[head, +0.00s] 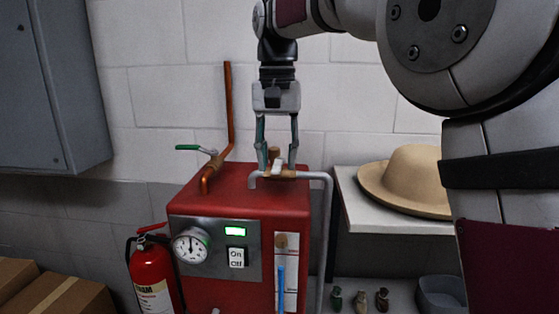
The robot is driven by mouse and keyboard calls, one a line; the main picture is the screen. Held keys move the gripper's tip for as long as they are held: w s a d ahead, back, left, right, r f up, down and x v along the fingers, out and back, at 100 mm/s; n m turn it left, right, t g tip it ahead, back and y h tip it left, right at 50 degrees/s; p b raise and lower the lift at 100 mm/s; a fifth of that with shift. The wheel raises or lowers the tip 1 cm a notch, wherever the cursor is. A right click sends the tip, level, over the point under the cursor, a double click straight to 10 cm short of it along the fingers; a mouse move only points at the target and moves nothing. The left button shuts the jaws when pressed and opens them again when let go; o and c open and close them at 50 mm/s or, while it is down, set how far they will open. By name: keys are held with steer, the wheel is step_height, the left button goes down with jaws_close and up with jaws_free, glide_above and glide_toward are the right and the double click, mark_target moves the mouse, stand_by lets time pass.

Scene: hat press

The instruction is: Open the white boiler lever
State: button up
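The red boiler (238,205) stands against the wall, with a small brass valve and white lever (277,169) on its top, joined to a grey pipe (322,220). My gripper (277,160) points down from above. Its two fingers are spread apart, one on each side of the white lever. I cannot tell whether either finger touches the lever, and the fingers hide part of the valve. A second lever, green (188,148), sits on a copper pipe (229,105) at the boiler's left.
A fire extinguisher (150,270) stands left of the boiler, near cardboard boxes (65,297). A tan hat (408,180) lies on a white shelf (385,218) at the right. A grey cabinet (50,85) hangs at upper left. My arm covers the right side.

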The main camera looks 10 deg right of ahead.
steer(key=shift+c, duration=0.6)
jaws_close()
